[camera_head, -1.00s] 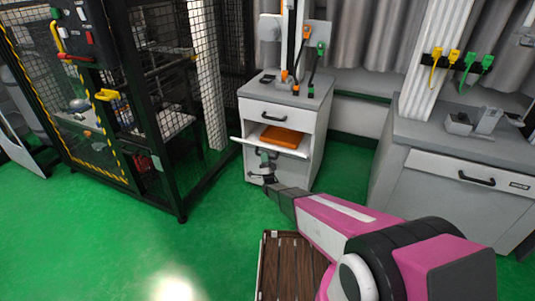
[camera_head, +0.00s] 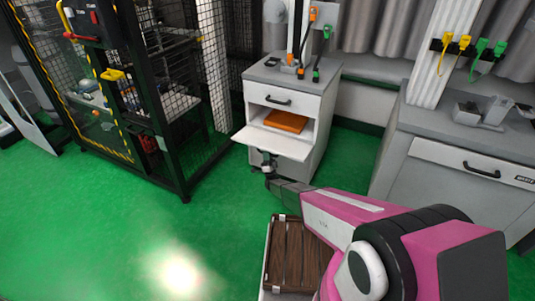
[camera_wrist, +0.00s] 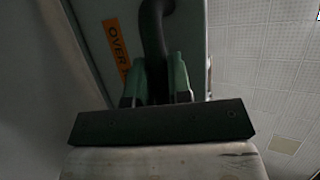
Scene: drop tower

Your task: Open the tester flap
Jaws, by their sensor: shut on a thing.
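The flap (camera_head: 272,143) on the front of the grey tester cabinet is hinged down and stands out from it, its pale inner face showing in the head view. My gripper (camera_head: 268,165) is below the flap's outer edge. In the wrist view the gripper's green-grey fingers (camera_wrist: 157,92) are shut on a black curved handle (camera_wrist: 153,30). The handle sits on the flap's outer face, beside an orange label (camera_wrist: 117,45). Part of the handle is hidden by the fingers. An orange block (camera_head: 286,121) lies in the opening behind the flap.
A closed drawer (camera_head: 292,101) is above the opening. A mesh cage (camera_head: 170,100) stands to the left and another cabinet (camera_head: 455,170) to the right. A brown slatted crate (camera_head: 293,255) is beside my arm. Green floor (camera_head: 130,220) is free in front.

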